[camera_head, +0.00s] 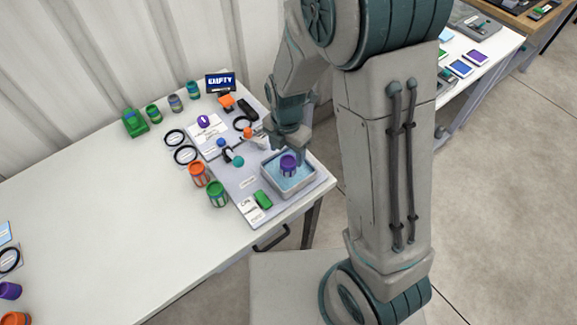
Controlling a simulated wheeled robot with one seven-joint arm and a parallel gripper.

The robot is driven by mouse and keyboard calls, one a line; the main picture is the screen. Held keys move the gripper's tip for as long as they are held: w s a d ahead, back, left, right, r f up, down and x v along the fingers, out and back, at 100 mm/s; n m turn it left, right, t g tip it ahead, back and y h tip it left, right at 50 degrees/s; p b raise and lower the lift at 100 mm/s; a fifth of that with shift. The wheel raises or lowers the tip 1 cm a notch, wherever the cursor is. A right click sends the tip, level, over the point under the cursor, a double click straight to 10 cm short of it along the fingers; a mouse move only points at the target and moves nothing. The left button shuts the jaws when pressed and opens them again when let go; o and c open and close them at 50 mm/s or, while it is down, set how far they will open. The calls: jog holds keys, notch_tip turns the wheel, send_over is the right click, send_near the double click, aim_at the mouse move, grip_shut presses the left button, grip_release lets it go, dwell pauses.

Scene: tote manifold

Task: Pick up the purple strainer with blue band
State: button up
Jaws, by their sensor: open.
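A small purple cylindrical piece (288,167) stands in a light grey tote (275,186) with a pale blue inside, near the table's right end. It looks like the purple strainer, but a blue band on it is too small to make out. My gripper (289,147) points down just above and behind the purple piece. It is open, and I see nothing held in it. Whether the fingers touch the piece cannot be told. Another purple piece (203,121) lies on a white card farther back.
The tote stands on a grey board (237,197). An "EMPTY" sign (220,82) stands behind. The white table (120,210) is bare in the middle.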

aim_at(288, 160)
jog(key=f, duration=0.3)
jog(key=shift+s+d+f+p, duration=0.15)
jog(key=shift+s+d+p, duration=0.1)
jog(key=shift+p, duration=0.15)
jog(key=shift+a+f, duration=0.1)
jog(key=shift+f, duration=0.55)
jog(key=c, duration=1.1)
